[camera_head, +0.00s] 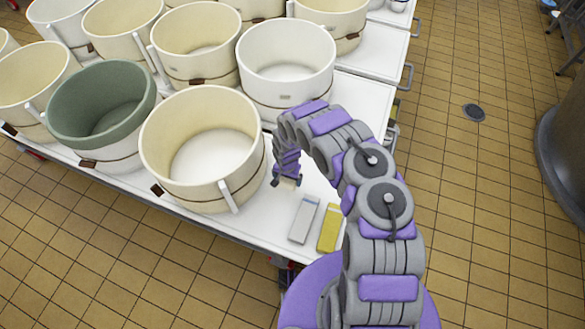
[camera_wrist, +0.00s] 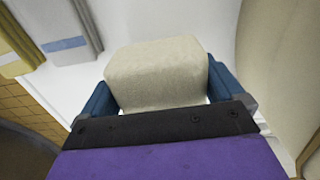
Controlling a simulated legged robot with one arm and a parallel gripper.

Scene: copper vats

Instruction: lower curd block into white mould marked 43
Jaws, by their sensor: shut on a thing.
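My gripper (camera_head: 286,181) is shut on a pale cream curd block (camera_wrist: 157,72), one blue finger on each side of it in the wrist view. In the head view it hangs over the white table, just right of a large cream mould (camera_head: 203,199); the block is small and mostly hidden there. A whiter mould (camera_head: 285,93) stands behind the gripper, with a small mark on its front. No number 43 is legible, so I cannot tell which mould bears it. A curved cream wall (camera_wrist: 283,70) is close on the right in the wrist view.
A grey-white box (camera_head: 303,220) and a yellow box (camera_head: 329,228) lie at the table's (camera_head: 262,233) front right. A green-rimmed mould (camera_head: 101,104) and several cream moulds crowd the left and back. A dark vat (camera_head: 565,150) stands far right beyond open tiled floor (camera_head: 480,190).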

